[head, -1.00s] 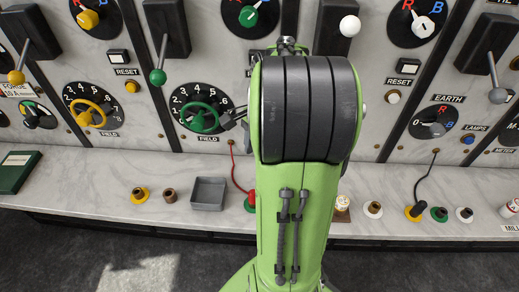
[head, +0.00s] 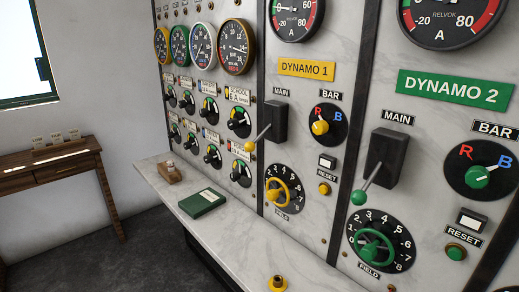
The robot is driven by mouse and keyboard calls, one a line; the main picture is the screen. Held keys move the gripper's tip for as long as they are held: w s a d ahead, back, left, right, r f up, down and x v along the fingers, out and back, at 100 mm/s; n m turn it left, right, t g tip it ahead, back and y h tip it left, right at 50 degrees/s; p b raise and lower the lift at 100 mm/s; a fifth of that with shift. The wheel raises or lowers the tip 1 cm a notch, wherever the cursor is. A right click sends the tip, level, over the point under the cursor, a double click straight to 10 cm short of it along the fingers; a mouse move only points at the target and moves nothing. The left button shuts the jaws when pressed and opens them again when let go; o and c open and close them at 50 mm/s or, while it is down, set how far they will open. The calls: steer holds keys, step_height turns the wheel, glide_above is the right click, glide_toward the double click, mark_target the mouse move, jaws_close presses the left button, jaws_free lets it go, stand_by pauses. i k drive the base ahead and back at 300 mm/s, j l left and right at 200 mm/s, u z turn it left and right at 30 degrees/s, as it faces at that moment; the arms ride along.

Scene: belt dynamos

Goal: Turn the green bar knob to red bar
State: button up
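The green bar knob (head: 480,177) sits on a black round dial under the BAR label, at the right edge of the head view. The dial has a red R (head: 466,152) at upper left and a blue B (head: 505,162) at upper right. The knob's pale pointer mark seems to lean up and right, toward the B. The green DYNAMO 2 plate (head: 453,89) is above it. My gripper and arm are outside this view.
Left of the knob are a green-tipped MAIN lever (head: 372,178) and a green FIELD handwheel (head: 372,247). The DYNAMO 1 panel has a yellow bar knob (head: 320,127). A marble ledge (head: 235,238) with a green book (head: 202,202) runs below; a wooden desk (head: 50,172) stands left.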

mark_target(476, 177)
steer(key=k+j+z, duration=0.15)
steer(key=z, duration=1.1)
